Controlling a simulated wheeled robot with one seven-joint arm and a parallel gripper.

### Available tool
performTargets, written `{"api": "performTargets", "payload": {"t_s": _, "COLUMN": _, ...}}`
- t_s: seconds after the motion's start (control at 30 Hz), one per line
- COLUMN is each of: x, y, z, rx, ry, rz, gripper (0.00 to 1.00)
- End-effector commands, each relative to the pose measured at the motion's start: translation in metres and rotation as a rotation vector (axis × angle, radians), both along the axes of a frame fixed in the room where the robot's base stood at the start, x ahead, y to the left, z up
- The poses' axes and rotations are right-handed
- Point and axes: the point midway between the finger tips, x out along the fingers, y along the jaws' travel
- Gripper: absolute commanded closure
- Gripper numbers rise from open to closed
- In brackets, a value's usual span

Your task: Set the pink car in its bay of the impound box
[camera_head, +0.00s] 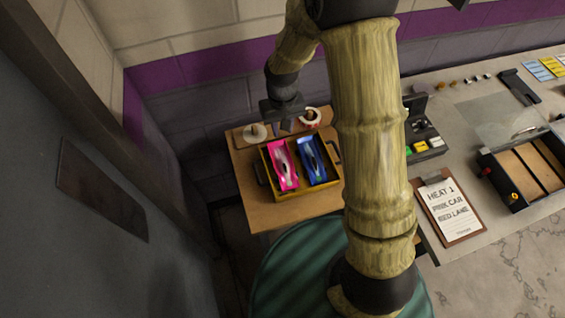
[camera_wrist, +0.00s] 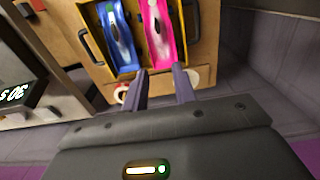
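The pink car (camera_head: 283,165) lies in the left compartment of the yellow impound box (camera_head: 277,195) in the head view. It also shows in the wrist view (camera_wrist: 158,30), in the right compartment there. A blue car (camera_head: 312,160) lies in the compartment beside it, and it shows in the wrist view (camera_wrist: 115,32). My gripper (camera_head: 287,124) is above the back edge of the box. In the wrist view my gripper (camera_wrist: 161,72) has its fingers apart with nothing between them, near the end of the pink car. The floors under the cars are mostly hidden.
The box stands on a wooden table (camera_head: 252,214), with a white disc (camera_head: 255,133) and a red-white ring (camera_head: 310,117) behind it. To the right, a grey counter holds a clipboard (camera_head: 450,208), a black case (camera_head: 425,140) and a divided tray (camera_head: 525,170).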

Motion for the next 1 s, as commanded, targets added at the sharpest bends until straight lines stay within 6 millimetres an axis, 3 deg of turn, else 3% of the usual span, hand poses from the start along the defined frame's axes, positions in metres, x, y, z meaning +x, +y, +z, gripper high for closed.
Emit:
{"api": "performTargets", "payload": {"t_s": 0.27, "x": 0.0, "y": -0.001, "z": -0.015, "rx": -0.001, "ry": 0.003, "rz": -0.001, "gripper": 0.73}}
{"api": "performTargets", "payload": {"t_s": 1.0, "x": 0.0, "y": -0.001, "z": -0.112, "rx": -0.001, "ry": 0.003, "rz": -0.001, "gripper": 0.73}}
